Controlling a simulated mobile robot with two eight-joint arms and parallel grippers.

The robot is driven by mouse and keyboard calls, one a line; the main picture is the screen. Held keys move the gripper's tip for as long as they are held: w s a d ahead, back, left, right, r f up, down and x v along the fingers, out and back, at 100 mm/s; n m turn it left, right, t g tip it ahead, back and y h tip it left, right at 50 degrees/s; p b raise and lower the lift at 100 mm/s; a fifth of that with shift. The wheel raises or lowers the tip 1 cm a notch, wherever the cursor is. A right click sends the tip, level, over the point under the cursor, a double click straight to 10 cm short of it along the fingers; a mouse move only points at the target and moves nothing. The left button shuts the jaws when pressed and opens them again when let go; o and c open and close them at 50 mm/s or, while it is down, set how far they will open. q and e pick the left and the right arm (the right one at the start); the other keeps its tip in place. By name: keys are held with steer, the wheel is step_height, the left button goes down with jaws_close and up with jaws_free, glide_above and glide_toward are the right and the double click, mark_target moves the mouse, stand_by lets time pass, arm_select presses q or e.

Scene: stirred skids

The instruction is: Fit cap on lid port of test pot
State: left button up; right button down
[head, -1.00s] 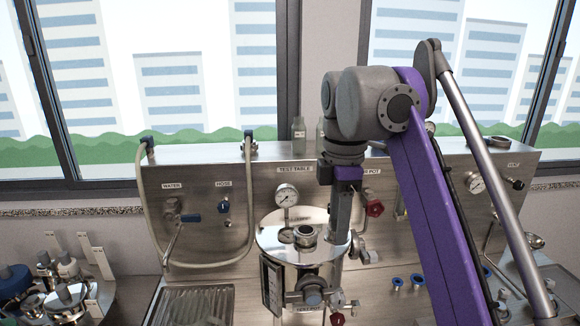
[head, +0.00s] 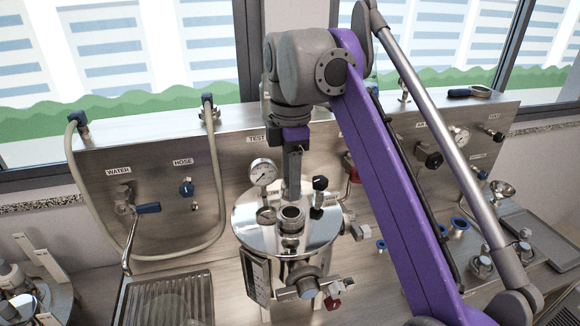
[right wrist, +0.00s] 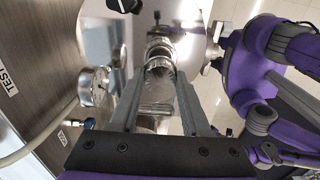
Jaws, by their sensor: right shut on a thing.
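The test pot has a round polished steel lid (head: 245,222) in the middle of the head view. A short ring-topped steel fitting (head: 292,213) stands at the lid's middle. My right gripper (head: 293,196) points down just behind it, over the lid. In the right wrist view its two fingers (right wrist: 161,80) are shut on a shiny round steel piece, which I take to be the cap (right wrist: 158,72). The cap lies close to the lid fittings. I cannot tell whether it touches the port. My left gripper is not in view.
A pressure gauge (head: 263,172) stands left of my right gripper and a black-knobbed valve (head: 319,190) to its right. A valve with red knob (head: 333,302) sticks out at the pot's front. A drain grid (head: 168,298) lies to the left.

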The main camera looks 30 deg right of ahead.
mark_target(291, 211)
step_height(291, 211, down, 3)
steer(key=shift+f+b, duration=0.2)
steer(key=shift+b, duration=0.55)
steer(key=shift+s+r, duration=0.3)
steer(key=shift+w, duration=0.5)
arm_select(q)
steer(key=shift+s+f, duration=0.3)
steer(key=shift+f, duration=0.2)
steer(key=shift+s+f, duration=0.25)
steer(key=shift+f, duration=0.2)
arm_select(e)
steer(key=shift+s, duration=0.15)
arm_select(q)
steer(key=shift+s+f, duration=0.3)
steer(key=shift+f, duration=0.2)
arm_select(e)
steer(key=shift+f, duration=0.95)
jaws_free()
